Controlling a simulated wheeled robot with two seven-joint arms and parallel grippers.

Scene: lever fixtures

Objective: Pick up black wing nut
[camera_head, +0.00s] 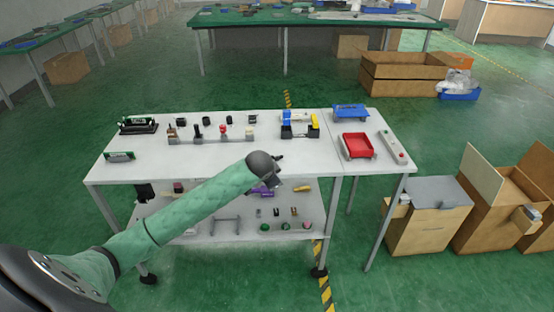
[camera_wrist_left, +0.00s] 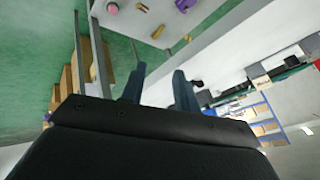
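I cannot pick out the black wing nut with certainty. Small dark pieces (camera_head: 277,212) stand on the lower shelf (camera_head: 215,236) of the white table, too small to identify. My left gripper (camera_head: 274,170) is over the front edge of the tabletop in the head view, with its fingers mostly hidden. In the left wrist view its two fingers (camera_wrist_left: 159,88) are apart with nothing between them. My right gripper is not in view.
The white tabletop (camera_head: 230,162) carries lever fixtures (camera_head: 212,133), a red tray (camera_head: 357,146) and a blue bin (camera_head: 350,112). The lower shelf also holds a purple part (camera_head: 262,191) and a yellow part (camera_head: 302,188). Open cardboard boxes (camera_head: 428,215) stand at the right.

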